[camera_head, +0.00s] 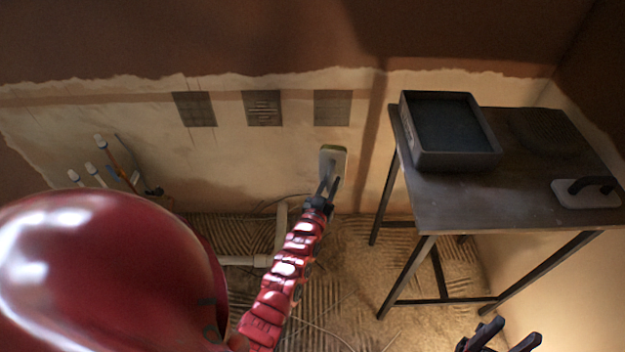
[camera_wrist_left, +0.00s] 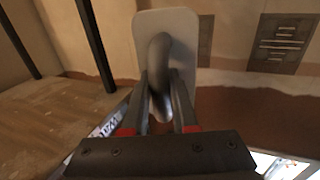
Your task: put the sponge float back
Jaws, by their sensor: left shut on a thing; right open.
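My left gripper (camera_head: 327,188) is shut on the grey handle of a float (camera_head: 333,156) with a pale plate, held in the air in front of the wall, left of the table. The left wrist view shows the grey loop handle (camera_wrist_left: 160,60) between the fingers (camera_wrist_left: 160,110) and the pale plate (camera_wrist_left: 185,25) beyond it. A second float (camera_head: 588,192) with a pale plate and dark handle lies at the right end of the dark table (camera_head: 480,205). My right gripper (camera_head: 503,340) is open and empty, low at the bottom edge, in front of the table.
A black open tray (camera_head: 455,160) stands on the table's left part. A dark, ridged patch (camera_head: 540,132) lies behind, to its right. Three dark square patches (camera_head: 263,108) are on the wall. Pipes (camera_head: 245,260) stand by the wall. The table's front middle is bare.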

